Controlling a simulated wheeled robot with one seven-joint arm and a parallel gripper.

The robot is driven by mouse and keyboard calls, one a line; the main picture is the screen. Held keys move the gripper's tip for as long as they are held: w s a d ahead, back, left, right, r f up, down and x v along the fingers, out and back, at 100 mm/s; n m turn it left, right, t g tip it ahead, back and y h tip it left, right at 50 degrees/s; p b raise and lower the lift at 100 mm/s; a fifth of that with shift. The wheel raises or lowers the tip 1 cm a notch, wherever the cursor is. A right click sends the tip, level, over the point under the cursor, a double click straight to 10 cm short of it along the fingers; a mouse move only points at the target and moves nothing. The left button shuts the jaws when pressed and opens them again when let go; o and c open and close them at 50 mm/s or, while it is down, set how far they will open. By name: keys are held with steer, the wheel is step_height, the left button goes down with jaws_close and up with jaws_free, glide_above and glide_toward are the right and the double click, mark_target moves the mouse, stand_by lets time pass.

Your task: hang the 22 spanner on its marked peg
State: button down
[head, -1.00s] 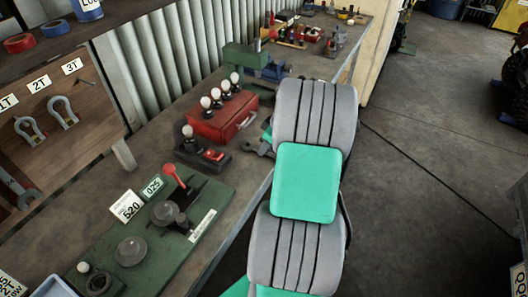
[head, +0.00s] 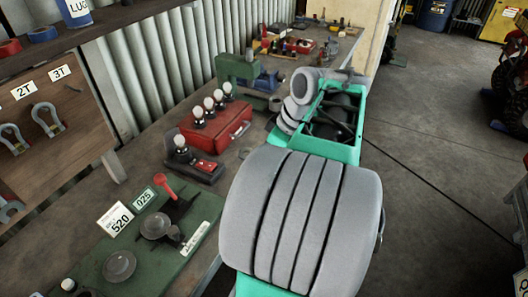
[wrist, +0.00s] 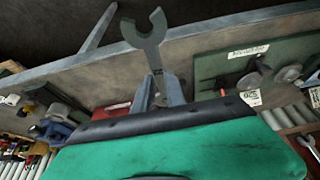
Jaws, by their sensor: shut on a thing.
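My gripper (wrist: 158,92) is shut on a grey open-ended spanner (wrist: 146,38), seen in the wrist view. In the head view my arm hides the gripper and this spanner. A wooden board (head: 58,165) stands at the left in the head view, with shackles under 2T and 3T labels. Another spanner (head: 8,208) shows partly at its left edge. I cannot make out a peg marked 22.
A shelf with tape rolls is above the board.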

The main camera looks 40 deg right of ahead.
steer(key=shift+s+a+r, duration=0.25)
steer(key=shift+s, duration=0.15)
step_height(320, 180, up, 4)
steer(key=p, duration=0.3)
steer(key=shift+p, duration=0.4)
steer(key=shift+f, duration=0.1)
stand_by(0.5)
